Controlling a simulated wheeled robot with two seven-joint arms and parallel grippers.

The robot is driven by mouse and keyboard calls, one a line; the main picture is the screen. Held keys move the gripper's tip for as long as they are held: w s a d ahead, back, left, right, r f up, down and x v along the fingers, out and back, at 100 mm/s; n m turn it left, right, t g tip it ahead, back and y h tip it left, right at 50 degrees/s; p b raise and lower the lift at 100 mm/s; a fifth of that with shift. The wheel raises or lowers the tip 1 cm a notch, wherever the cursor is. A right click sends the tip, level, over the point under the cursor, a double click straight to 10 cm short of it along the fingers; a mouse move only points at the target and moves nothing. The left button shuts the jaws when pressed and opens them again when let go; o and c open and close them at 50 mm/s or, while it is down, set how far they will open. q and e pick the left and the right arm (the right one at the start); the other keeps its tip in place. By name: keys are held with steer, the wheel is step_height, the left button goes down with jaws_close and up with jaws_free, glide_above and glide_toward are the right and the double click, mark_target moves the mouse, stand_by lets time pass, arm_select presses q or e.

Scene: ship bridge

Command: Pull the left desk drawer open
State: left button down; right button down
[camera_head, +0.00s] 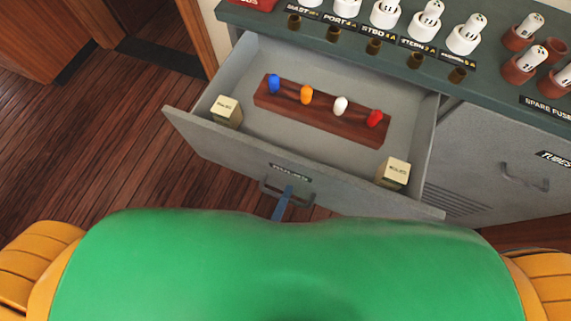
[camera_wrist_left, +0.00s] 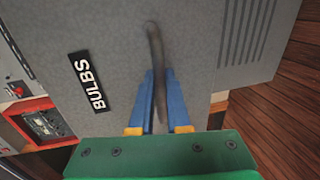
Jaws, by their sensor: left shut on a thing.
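The left desk drawer (camera_head: 350,198) is grey and stands well open in the head view, its inside visible. A label (camera_head: 290,172) is on its front; in the wrist view it reads "BULBS" (camera_wrist_left: 91,81). The dark bar handle (camera_head: 266,186) is on the front below the label. My left gripper (camera_head: 283,203) has its blue fingers at the handle. In the left wrist view the fingers (camera_wrist_left: 160,100) are closed on the handle (camera_wrist_left: 154,40), one on each side. My right gripper is not in view.
The drawer holds a wooden rack (camera_head: 330,121) with blue, orange, white and red bulbs, plus two pale boxes, one (camera_head: 226,110) left and one (camera_head: 394,172) right. The dark countertop (camera_head: 400,60) carries several white fuses. A closed cabinet door (camera_head: 480,160) is at right. Wood floor (camera_head: 90,130) lies left.

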arm_select(q)
steer(key=c, duration=1.2)
jaws_free()
steer(key=shift+o, duration=0.2)
steer(key=v, duration=0.7)
steer(key=shift+b, duration=0.45)
steer(key=shift+s, duration=0.1)
